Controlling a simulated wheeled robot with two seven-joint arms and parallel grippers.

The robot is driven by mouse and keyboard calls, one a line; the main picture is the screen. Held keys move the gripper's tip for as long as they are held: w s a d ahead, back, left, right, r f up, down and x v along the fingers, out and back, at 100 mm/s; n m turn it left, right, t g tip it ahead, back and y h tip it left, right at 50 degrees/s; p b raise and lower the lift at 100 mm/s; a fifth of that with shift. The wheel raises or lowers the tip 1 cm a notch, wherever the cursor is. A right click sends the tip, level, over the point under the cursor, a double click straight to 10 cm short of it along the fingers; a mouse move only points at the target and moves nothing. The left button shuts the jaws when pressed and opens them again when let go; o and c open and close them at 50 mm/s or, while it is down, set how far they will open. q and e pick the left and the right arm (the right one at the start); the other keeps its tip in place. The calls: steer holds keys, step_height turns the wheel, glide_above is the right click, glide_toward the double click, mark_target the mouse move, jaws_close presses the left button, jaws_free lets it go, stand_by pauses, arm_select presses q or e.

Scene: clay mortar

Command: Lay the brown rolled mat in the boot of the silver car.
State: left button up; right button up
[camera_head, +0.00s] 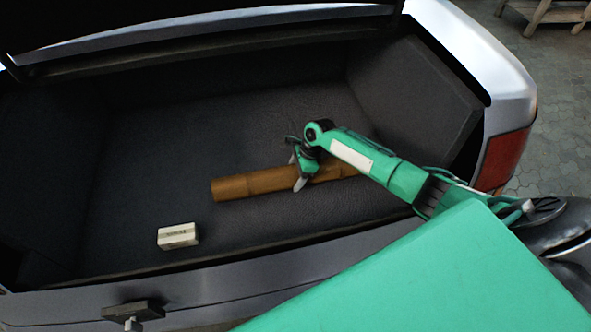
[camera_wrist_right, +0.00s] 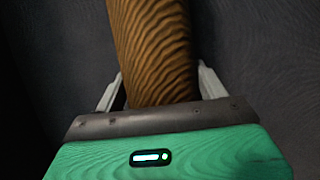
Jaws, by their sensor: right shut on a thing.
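The brown rolled mat (camera_head: 250,185) is inside the open boot (camera_head: 120,215) of the silver car (camera_head: 470,50). It lies lengthwise across the boot, right of the middle. My right gripper (camera_head: 299,178) is shut on the mat, one finger showing on its near side. In the right wrist view the mat (camera_wrist_right: 153,50) runs up between the two fingers of the gripper (camera_wrist_right: 158,90). My right arm hides part of the mat's right end. Whether the mat rests fully on the boot floor I cannot tell. My left gripper is not in view.
A small pale box (camera_head: 178,235) sits in the boot at the near left. The boot's raised sill (camera_head: 230,275) and latch (camera_head: 133,311) run along the front. A side panel (camera_head: 415,95) bounds the right.

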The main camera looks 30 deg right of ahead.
steer(key=shift+f, duration=0.3)
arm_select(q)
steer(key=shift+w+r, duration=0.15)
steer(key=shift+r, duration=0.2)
arm_select(e)
steer(key=o, duration=1.5)
steer(key=shift+f, duration=0.1)
